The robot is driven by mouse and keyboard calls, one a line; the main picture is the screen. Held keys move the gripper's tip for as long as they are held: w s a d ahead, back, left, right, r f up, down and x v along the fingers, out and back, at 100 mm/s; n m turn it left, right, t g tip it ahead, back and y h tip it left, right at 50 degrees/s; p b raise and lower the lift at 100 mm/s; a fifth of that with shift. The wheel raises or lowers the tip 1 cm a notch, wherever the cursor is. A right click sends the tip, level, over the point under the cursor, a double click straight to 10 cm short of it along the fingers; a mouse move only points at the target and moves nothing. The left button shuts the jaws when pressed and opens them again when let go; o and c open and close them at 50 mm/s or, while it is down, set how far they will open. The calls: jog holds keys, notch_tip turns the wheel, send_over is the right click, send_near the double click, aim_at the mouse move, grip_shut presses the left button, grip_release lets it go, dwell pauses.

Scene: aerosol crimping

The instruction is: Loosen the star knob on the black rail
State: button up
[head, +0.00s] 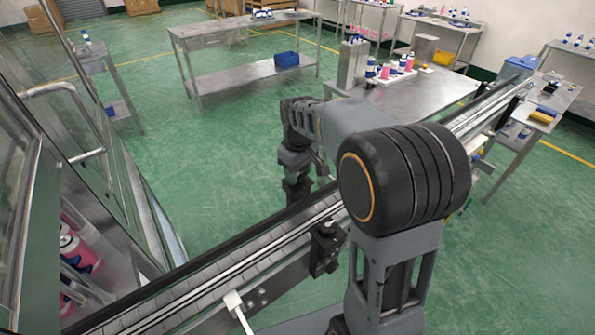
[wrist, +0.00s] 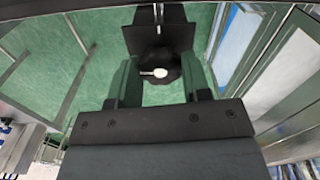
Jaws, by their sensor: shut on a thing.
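The black star knob (wrist: 162,60) shows in the wrist view, with a pale round centre, in front of a dark bracket (wrist: 160,30). My gripper (wrist: 160,82) is shut on the knob, with one green-tinted finger on each side of it. In the head view my gripper (head: 297,190) points down at the far side of the conveyor, by the black rail (head: 200,256). The knob is hidden there behind the rail and my arm. I cannot tell how far the knob is turned.
A second black clamp (head: 325,250) sits on the conveyor's near side. The slatted conveyor (head: 245,240) runs diagonally across. A glass-doored machine (head: 95,170) stands at left with pink cans inside. A steel table (head: 405,100) with cans stands behind.

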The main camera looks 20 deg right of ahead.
jog(key=shift+n, duration=0.3)
dwell(0.4)
jog(key=o, duration=0.9)
jog(key=shift+o, duration=0.2)
jog(key=shift+r, duration=0.1)
notch_tip(320, 180, up, 14)
jog(key=shift+f, duration=0.2)
